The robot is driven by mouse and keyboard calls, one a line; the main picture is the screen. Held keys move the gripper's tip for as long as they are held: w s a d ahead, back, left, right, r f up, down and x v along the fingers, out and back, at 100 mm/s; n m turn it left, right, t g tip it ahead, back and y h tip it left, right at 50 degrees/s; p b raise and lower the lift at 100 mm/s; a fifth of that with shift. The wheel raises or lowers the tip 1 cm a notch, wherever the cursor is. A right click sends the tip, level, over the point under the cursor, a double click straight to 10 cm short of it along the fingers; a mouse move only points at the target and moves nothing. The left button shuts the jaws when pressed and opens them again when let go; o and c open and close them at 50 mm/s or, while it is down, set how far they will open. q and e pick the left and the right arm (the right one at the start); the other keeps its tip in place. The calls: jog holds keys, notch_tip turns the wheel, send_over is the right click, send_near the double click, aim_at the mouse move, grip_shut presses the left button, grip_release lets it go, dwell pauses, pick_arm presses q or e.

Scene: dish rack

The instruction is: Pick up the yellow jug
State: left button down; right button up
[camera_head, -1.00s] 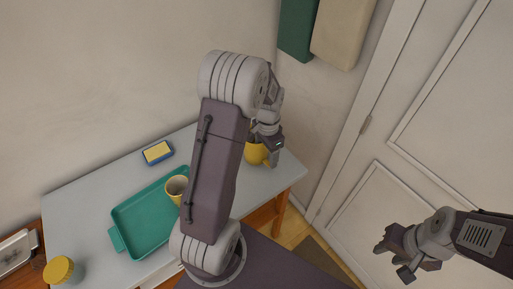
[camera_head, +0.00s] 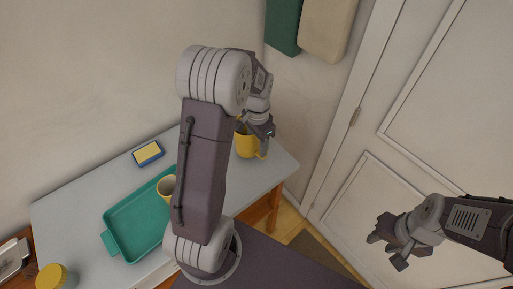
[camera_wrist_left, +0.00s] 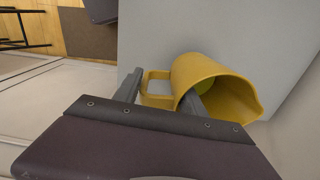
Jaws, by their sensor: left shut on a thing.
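The yellow jug (camera_head: 247,146) is at the right back part of the grey table in the head view. It also shows in the left wrist view (camera_wrist_left: 215,75), with its open mouth toward the lower right and its handle at the left. My left gripper (camera_head: 262,137) is shut on the jug. I cannot tell whether the jug touches the table. My right gripper (camera_head: 386,252) is open and empty, in front of the white door.
A green tray (camera_head: 125,220) holds a cream cup (camera_head: 166,186), partly hidden by my left arm. A blue and yellow sponge (camera_head: 148,153) lies behind it. A yellow-lidded jar (camera_head: 53,278) stands front left. The wall is close behind the table (camera_head: 80,195).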

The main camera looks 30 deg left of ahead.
pick_arm(q)
jog(key=s+d+r+p, duration=0.2)
jog(key=s+d+r, duration=0.2)
jog(key=r, duration=0.3)
jog(key=s+d+r+p, duration=0.2)
jog(key=s+d+r, duration=0.2)
jog(key=r, duration=0.3)
jog(key=shift+s+r+p, duration=0.2)
jog(key=shift+r+p, duration=0.05)
jog(key=shift+p, duration=0.1)
jog(key=shift+d, duration=0.15)
jog(key=shift+w, duration=0.1)
